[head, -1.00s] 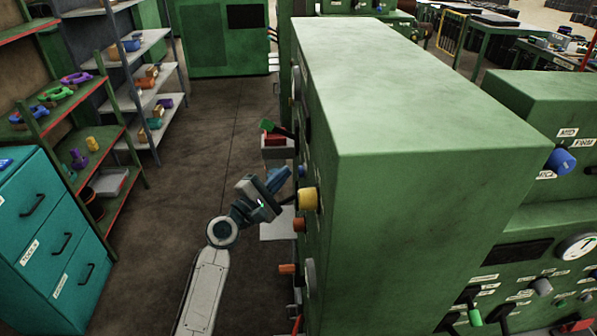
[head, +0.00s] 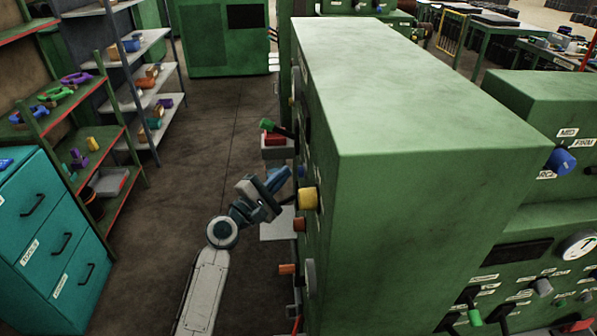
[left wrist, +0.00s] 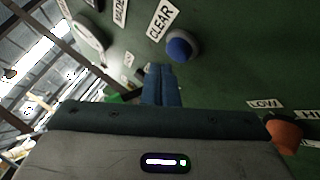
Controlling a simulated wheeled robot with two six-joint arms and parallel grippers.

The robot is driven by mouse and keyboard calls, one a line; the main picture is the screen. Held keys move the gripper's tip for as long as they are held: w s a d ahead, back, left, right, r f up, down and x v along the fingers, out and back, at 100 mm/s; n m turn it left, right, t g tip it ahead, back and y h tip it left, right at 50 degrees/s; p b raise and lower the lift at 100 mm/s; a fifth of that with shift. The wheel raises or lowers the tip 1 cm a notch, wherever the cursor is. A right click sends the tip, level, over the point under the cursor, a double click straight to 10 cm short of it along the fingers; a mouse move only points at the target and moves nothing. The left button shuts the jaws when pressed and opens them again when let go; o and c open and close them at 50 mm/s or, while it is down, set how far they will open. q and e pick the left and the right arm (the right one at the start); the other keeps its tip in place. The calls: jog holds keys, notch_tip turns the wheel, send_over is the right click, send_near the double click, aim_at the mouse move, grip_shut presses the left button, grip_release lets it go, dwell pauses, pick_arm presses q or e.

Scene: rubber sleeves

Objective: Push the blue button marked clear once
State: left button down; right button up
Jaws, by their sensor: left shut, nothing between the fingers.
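The blue button (left wrist: 180,46) is a round knob in a grey collar on the green panel, beside the white CLEAR label (left wrist: 162,20) in the left wrist view. My left gripper (left wrist: 160,70) is shut and empty. In that view its blue fingertips lie just below the button, with a visible gap in the picture; the exact depth is unclear. In the head view my left gripper (head: 282,177) is close to the left face of the green machine (head: 385,220), near a yellow knob (head: 308,199). My right gripper is out of view.
An orange knob (left wrist: 284,134) sits at the lower right in the left wrist view, by a LOW label (left wrist: 263,104). A green-tipped lever (head: 268,125) sticks out beyond the gripper. Shelves and a teal cabinet (head: 45,240) stand left, across clear floor.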

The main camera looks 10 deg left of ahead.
pick_arm(q)
jog(key=shift+d, duration=0.1)
jog(key=shift+w+d, duration=0.1)
jog(key=shift+d, duration=0.25)
jog(key=shift+w+d, duration=0.1)
jog(key=shift+d, duration=0.2)
dwell(0.9)
jog(key=shift+a, duration=0.15)
jog(key=shift+s+a, duration=0.2)
jog(key=shift+a, duration=0.4)
jog(key=a, duration=0.2)
jog(key=s+a+b, duration=0.1)
jog(key=a, duration=0.1)
jog(key=shift+s+a, duration=0.2)
jog(key=shift+a, duration=0.2)
dwell(0.5)
